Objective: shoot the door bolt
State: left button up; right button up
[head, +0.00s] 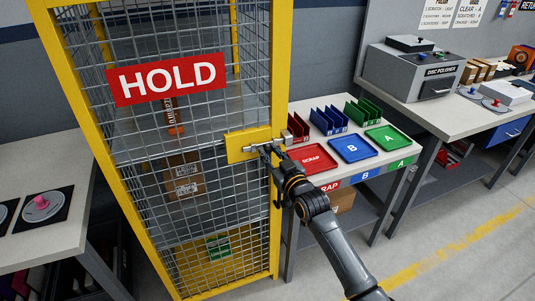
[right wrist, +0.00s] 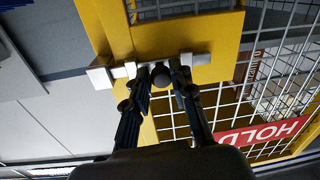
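The door bolt (head: 262,147) is a pale metal bar on a yellow plate (head: 236,146) on the mesh cage door. In the right wrist view the bar (right wrist: 118,72) runs sideways, with a pale block (right wrist: 100,77) at its left end, and a dark round knob (right wrist: 161,77) stands out from it. My right gripper (head: 268,150) is at the bolt. I cannot tell how far the bar reaches into the block. My left gripper is not in view.
The yellow-framed cage (head: 283,80) carries a red HOLD sign (head: 168,78) and has boxes inside. A bench with red, blue and green trays (head: 352,149) stands close on the right. Another bench (head: 45,240) is at the left. The floor at the front right is clear.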

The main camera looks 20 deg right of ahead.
jog(key=shift+o, duration=1.4)
jog(key=shift+d, duration=0.25)
jog(key=shift+s+a, duration=0.1)
jog(key=shift+s, duration=0.4)
jog(key=s+d, duration=0.1)
jog(key=s, duration=1)
jog(key=shift+d, duration=0.2)
